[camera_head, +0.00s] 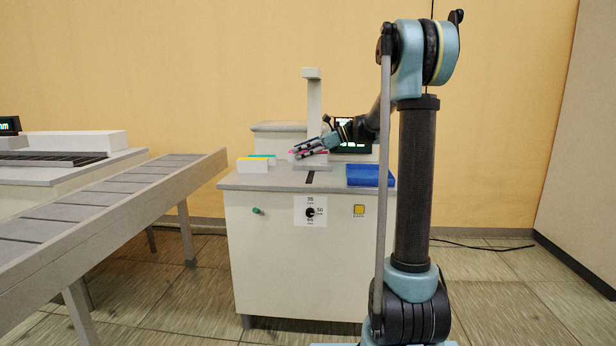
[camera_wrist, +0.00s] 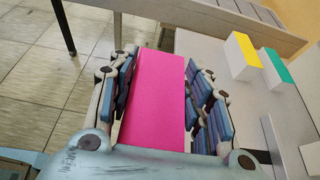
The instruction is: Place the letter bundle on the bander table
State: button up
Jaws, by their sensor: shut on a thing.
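My gripper (camera_head: 312,147) is over the top of the bander table (camera_head: 262,181), left of my arm. Its fingers (camera_wrist: 162,100) are shut on the letter bundle, one set along each long side. The bundle shows a bright pink face (camera_wrist: 155,95) in the wrist view. In the head view only a thin pink strip shows at the fingers, so I cannot tell whether the bundle touches the table. The table top also shows in the wrist view (camera_wrist: 215,60).
White blocks with yellow (camera_head: 253,165) and green tops stand at the table's left. A blue tray (camera_head: 365,176) is at its right. The bander's post (camera_head: 314,100) and a dark screen (camera_head: 347,124) stand behind. A sloping conveyor (camera_head: 110,193) is on the left.

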aim_at(313, 173)
jog(key=i, duration=0.9)
jog(key=z, duration=0.1)
